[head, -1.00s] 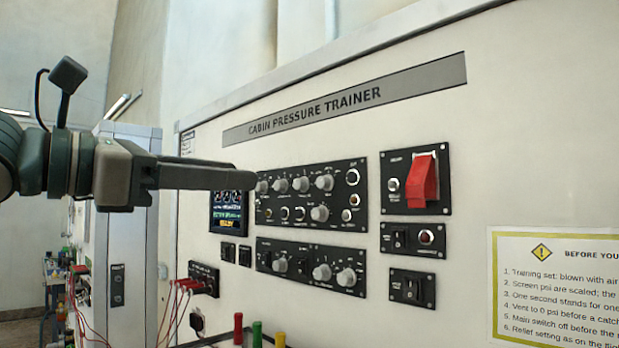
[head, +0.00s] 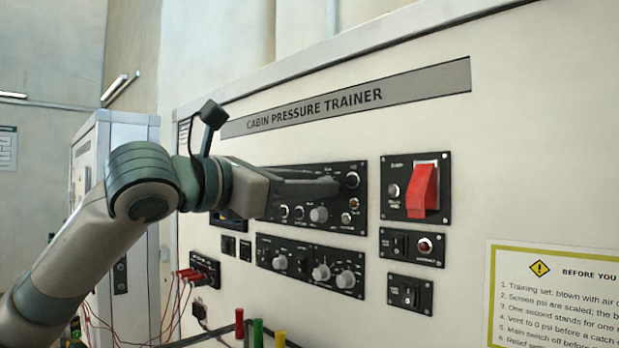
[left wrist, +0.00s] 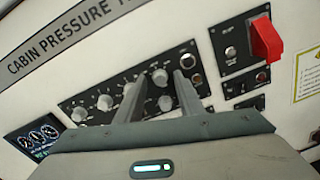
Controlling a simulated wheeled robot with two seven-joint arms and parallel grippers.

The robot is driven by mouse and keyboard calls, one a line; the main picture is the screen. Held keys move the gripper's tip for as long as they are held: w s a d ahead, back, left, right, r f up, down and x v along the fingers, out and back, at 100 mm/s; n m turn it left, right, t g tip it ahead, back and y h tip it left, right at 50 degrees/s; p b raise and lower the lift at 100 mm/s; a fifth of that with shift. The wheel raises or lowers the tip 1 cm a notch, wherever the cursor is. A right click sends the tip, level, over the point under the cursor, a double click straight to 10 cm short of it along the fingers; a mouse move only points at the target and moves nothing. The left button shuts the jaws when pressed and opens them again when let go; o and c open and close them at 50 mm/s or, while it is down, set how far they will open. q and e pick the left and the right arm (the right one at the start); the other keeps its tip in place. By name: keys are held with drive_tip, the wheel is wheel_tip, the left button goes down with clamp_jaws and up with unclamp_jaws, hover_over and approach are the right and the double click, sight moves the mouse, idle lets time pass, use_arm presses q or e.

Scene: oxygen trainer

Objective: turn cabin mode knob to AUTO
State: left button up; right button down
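The upper black control panel (head: 330,222) on the trainer carries a row of grey knobs along its top and a smaller knob (head: 319,214) below. My left gripper (head: 328,187) reaches across this panel from the left and hides the top row in the head view. In the left wrist view, its two fingers (left wrist: 160,75) stand apart, one on each side of the rightmost top-row knob (left wrist: 160,78). Whether the fingertips touch the knob cannot be told. The labels are too small to read, so I cannot tell which knob is cabin mode. My right gripper is out of view.
A red switch guard (head: 423,188) sits right of the panel. A lower knob panel (head: 312,265) and small switch modules lie below. Red cables plug into a jack block (head: 203,271) at lower left. A yellow-bordered notice (head: 550,295) is at lower right.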

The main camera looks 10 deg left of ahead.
use_arm(q)
clamp_jaws()
drive_tip(key=shift+n, duration=0.3)
drive_tip(key=shift+f+n+t+p, duration=0.15)
drive_tip(key=shift+n+p, duration=0.3)
drive_tip(key=shift+n, duration=4.55)
drive_tip(key=shift+r+n+t+p, duration=0.15)
drive_tip(key=shift+n+p, duration=0.3)
drive_tip(key=shift+n, duration=4.55)
